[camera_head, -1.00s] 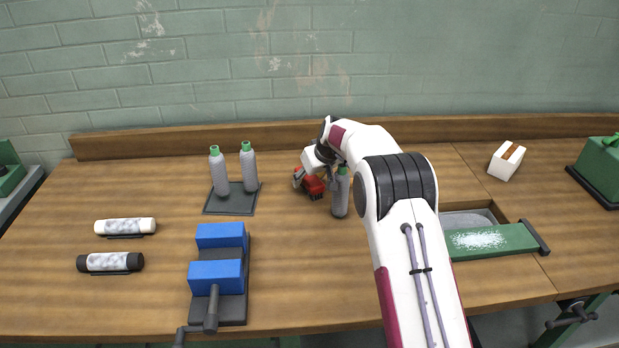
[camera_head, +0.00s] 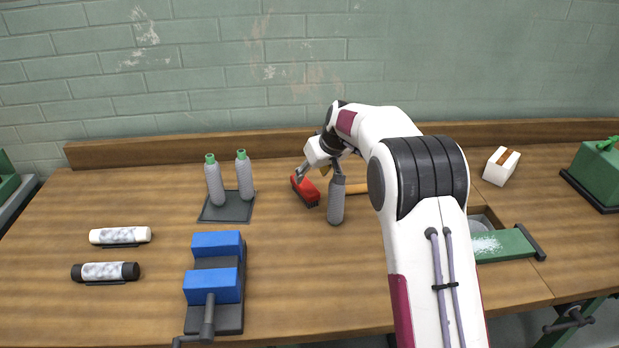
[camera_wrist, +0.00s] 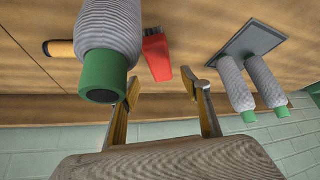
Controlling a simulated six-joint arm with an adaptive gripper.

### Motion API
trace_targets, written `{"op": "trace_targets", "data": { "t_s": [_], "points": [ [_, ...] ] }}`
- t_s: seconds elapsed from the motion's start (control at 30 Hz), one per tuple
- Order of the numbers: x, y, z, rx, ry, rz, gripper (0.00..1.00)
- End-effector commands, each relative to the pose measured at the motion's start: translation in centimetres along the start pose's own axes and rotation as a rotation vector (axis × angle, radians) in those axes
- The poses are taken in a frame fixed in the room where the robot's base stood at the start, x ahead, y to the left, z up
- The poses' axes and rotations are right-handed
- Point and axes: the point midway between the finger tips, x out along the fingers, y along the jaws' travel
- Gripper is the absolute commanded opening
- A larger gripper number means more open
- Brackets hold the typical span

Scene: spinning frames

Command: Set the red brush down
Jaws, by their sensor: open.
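The red brush (camera_head: 306,190) lies on the wooden table, its dark bristles facing down toward the front. It also shows in the wrist view (camera_wrist: 157,56), beyond my fingertips. My gripper (camera_head: 317,171) is just above and behind the brush, close to it. In the wrist view my gripper (camera_wrist: 164,82) has its two fingers spread wide, with nothing between them. The brush appears apart from both fingers. In the head view, my wrist partly hides the gripper.
A grey ribbed bottle (camera_head: 336,203) stands right beside the brush. Two similar bottles stand on a dark tray (camera_head: 226,212) to the left. A blue vise (camera_head: 216,285) is at the front.

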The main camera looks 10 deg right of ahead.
Motion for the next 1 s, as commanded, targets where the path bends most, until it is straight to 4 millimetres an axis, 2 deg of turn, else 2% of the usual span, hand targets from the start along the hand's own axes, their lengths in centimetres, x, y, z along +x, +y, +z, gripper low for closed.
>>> {"op": "trace_targets", "data": {
  "t_s": [0.1,0.33,1.0],
  "points": [
    [-1.5,0.0,-0.1,0.000,0.002,0.001,0.47],
    [-3.2,0.0,-0.1,-0.001,0.001,0.000,0.47],
    [-3.7,0.0,0.0,-0.001,0.000,0.000,0.47]
  ]
}}
